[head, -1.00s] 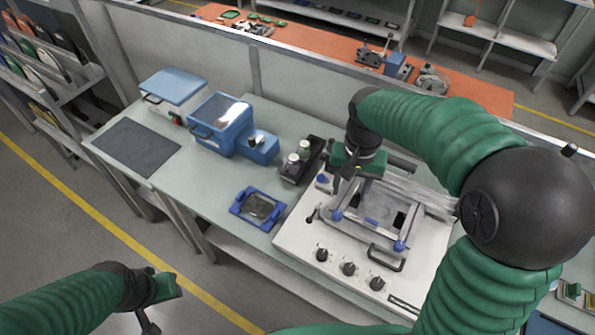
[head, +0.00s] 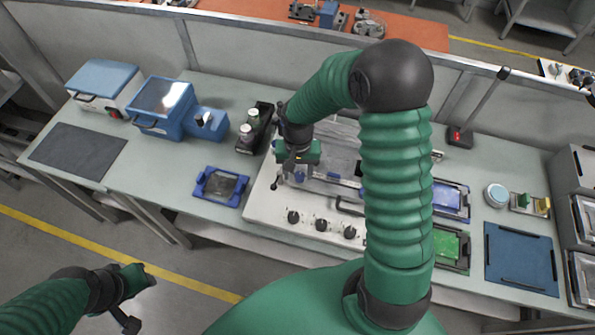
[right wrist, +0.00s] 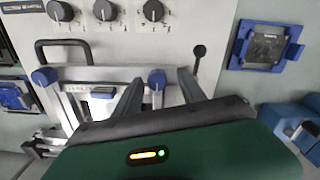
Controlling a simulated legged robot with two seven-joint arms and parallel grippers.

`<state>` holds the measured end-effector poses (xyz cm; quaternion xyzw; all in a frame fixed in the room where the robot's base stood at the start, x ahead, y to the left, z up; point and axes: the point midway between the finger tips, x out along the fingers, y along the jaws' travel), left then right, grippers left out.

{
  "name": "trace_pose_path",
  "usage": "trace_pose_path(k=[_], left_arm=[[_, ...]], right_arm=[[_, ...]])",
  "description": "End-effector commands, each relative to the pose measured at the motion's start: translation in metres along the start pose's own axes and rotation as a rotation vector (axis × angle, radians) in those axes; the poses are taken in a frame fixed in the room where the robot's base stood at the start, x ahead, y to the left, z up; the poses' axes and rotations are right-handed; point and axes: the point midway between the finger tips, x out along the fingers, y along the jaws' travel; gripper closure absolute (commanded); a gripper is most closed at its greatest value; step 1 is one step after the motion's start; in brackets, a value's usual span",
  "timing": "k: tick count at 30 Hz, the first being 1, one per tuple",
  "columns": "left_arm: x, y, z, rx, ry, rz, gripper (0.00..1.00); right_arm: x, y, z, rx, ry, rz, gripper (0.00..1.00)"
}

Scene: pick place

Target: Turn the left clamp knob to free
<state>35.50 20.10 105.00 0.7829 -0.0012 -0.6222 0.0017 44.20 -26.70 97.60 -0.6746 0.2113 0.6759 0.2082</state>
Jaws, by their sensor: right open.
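The clamp fixture (head: 333,180) is a pale metal frame on a white panel, partly hidden behind my right arm in the head view. Its left clamp knob (head: 299,177) is blue; in the right wrist view this knob (right wrist: 157,79) stands between my two finger tips. My right gripper (right wrist: 158,92) is open around the knob, with a gap visible on each side. In the head view the right gripper (head: 290,177) points down at the fixture's left front. The other blue knob (right wrist: 44,77) shows left in the wrist view. My left gripper (head: 138,298) hangs over the floor; its jaw opening is unclear.
Black dials (head: 321,225) line the panel's front. A black lever (right wrist: 199,52) stands close beside one finger. A blue-framed holder (head: 220,186) lies left of the panel, with a black rack (head: 254,128) behind. Trays (head: 451,248) stand to the right.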

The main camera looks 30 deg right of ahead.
Motion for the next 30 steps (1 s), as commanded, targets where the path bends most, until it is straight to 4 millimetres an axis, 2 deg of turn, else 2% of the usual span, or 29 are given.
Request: trace_pose_path(k=[9, 21, 30], left_arm=[[-0.0002, 0.0002, 0.0000, 0.000, 0.000, 0.000, 0.64], [-0.0002, 0.0001, 0.0000, 0.000, 0.000, 0.000, 0.64], [-0.0016, 0.0001, -0.0004, 0.000, 0.000, 0.000, 0.64]], right_arm=[[0.0065, -0.0005, -0.0005, 0.000, 0.000, 0.000, 0.52], [0.0058, -0.0007, 0.0003, -0.001, 0.000, 0.000, 1.00], [0.0053, -0.0005, 0.0009, -0.014, -0.002, 0.000, 1.00]])
